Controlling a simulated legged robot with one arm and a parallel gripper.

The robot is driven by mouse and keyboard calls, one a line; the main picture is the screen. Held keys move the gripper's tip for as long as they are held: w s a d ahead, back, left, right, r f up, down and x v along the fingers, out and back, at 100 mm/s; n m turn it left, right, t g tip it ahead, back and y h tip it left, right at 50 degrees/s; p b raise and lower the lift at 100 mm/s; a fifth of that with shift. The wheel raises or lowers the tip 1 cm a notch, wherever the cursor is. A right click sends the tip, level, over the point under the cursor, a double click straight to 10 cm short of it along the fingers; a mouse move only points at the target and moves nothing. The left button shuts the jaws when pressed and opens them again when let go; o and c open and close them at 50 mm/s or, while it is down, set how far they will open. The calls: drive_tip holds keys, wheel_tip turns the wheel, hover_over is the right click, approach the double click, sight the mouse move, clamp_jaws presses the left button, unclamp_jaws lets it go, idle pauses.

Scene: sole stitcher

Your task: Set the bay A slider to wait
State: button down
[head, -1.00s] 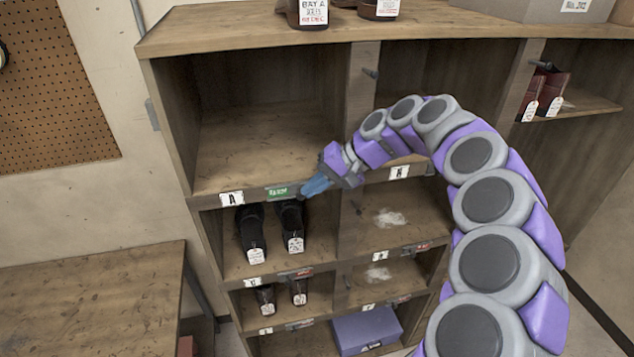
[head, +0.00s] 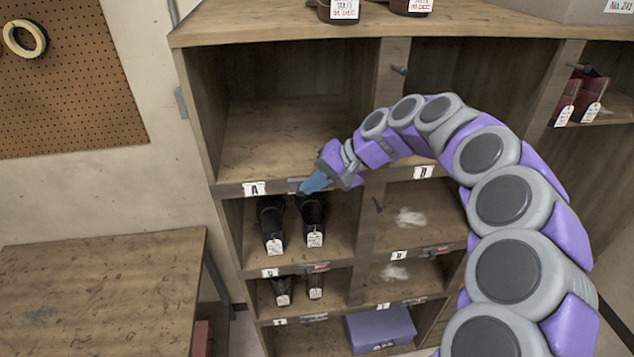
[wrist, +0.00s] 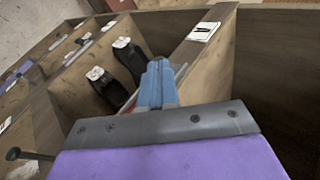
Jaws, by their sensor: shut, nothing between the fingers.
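Bay A is the empty top-left compartment of the wooden shelf, with a white "A" plate (head: 254,188) on its front edge. Just right of the plate, a small grey piece of the bay A slider strip (head: 295,186) shows; the rest is hidden behind my fingers, so its setting cannot be read. My gripper (head: 309,187) has blue fingers, shut and empty, at that front edge over the slider strip. I cannot tell whether they touch it. In the wrist view the blue fingers (wrist: 158,85) point at the edge beside a white plate (wrist: 203,31).
Black shoes (head: 271,224) with tags stand in the compartment below bay A. A dark peg (head: 399,69) sticks out of the upright to the right. A wooden table (head: 100,290) is at lower left.

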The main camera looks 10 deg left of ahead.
drive_tip(key=v, duration=1.3)
drive_tip(key=shift+r+b, duration=0.3)
drive_tip(key=shift+b, duration=0.1)
drive_tip(key=s+f+n+g+h+b, duration=0.15)
drive_tip(key=s+f+h+b, duration=0.25)
drive_tip(key=s+f+b, duration=0.9)
drive_tip(key=s+d+f+h+b, duration=0.1)
drive_tip(key=s+d+f+b, duration=0.1)
drive_tip(key=s+d+f, duration=0.2)
drive_tip(key=s+d+f+m+h+b, duration=0.1)
drive_tip(key=s+d+f, duration=0.3)
drive_tip(key=s+f, duration=0.7)
drive_tip(key=s+d+f+h+b, duration=0.2)
drive_tip(key=s+d+f+h, duration=0.1)
drive_tip(key=s+d+f, duration=0.2)
drive_tip(key=s+f, duration=0.2)
drive_tip(key=s, duration=0.2)
drive_tip(key=shift+s+f+b, duration=0.3)
drive_tip(key=shift+s+b, duration=0.05)
drive_tip(key=shift+b, duration=0.05)
